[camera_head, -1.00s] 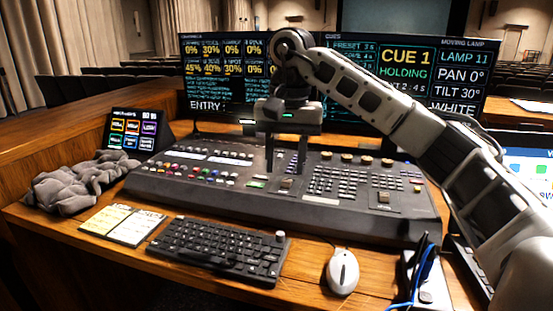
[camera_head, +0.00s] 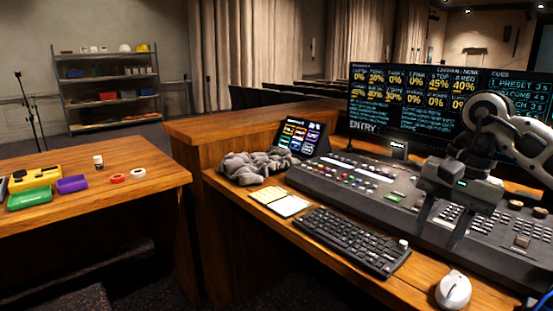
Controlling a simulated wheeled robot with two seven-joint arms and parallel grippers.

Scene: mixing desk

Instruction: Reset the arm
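My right gripper (camera_head: 438,236) comes in from the right edge and hangs over the middle of the mixing console (camera_head: 340,192), fingers pointing down. Its two fingers stand apart with nothing between them, so it is open and empty. I cannot tell whether the fingertips touch the console's surface. The arm covers part of the console's right side and of the wide screen (camera_head: 400,85) behind it. My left gripper is not in view.
A keyboard (camera_head: 350,240), mouse (camera_head: 453,290), note cards (camera_head: 279,203), grey cloth (camera_head: 255,166) and small tablet (camera_head: 300,137) surround the console. A side table (camera_head: 130,205) at left holds a green tray (camera_head: 30,198) and small items. A shelf (camera_head: 108,88) stands behind.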

